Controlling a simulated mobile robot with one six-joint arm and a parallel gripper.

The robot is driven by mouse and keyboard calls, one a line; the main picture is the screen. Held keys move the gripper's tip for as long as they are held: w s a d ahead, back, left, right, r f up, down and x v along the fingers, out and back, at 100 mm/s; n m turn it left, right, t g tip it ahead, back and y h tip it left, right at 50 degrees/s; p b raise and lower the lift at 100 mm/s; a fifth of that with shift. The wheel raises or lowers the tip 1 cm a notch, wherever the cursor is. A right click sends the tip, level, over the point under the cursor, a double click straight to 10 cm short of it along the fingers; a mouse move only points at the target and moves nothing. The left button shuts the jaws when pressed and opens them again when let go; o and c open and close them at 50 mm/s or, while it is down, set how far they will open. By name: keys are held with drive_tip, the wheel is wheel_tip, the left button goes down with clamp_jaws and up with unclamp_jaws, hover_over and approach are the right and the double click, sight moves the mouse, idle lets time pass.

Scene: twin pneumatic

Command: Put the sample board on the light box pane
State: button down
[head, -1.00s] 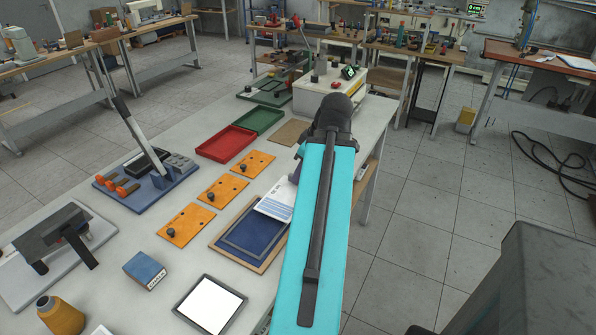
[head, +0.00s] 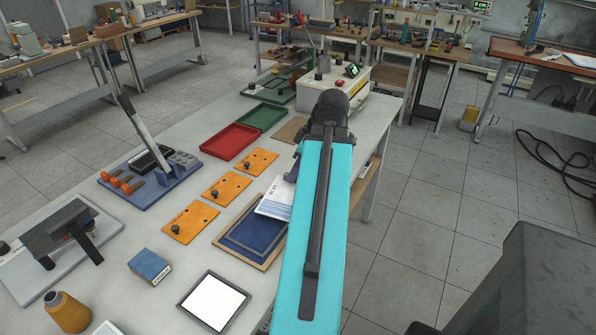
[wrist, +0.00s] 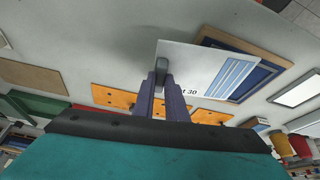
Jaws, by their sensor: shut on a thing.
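The sample board (head: 274,199) is a white card with blue stripes, partly hidden behind my arm in the head view. My gripper (wrist: 163,78) is shut on one edge of the board, which also shows in the wrist view (wrist: 204,67) with a printed "30". In the head view the board overlaps the upper part of a blue panel in a wooden frame; its height above it is hard to tell. The light box pane (head: 214,303) is a bright white square in a dark frame, left of and nearer than the board. The pane also shows in the wrist view (wrist: 298,91).
The wood-framed blue panel (head: 240,248) lies between the board and the pane. Orange plates (head: 191,222), a blue box (head: 150,266), a thread cone (head: 68,312) and a lever press (head: 148,150) stand to the left. Red (head: 230,141) and green trays (head: 264,116) lie farther back.

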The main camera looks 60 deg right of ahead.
drive_tip(key=w+a+r+n+g+y+p, duration=0.3)
drive_tip(key=w+a+n+p, duration=0.5)
drive_tip(key=w+a+n, duration=0.4)
drive_tip(key=n+g+y, duration=0.1)
drive_tip(key=n, duration=0.2)
drive_tip(key=shift+w+r, duration=0.35)
drive_tip(key=shift+s+a, duration=0.1)
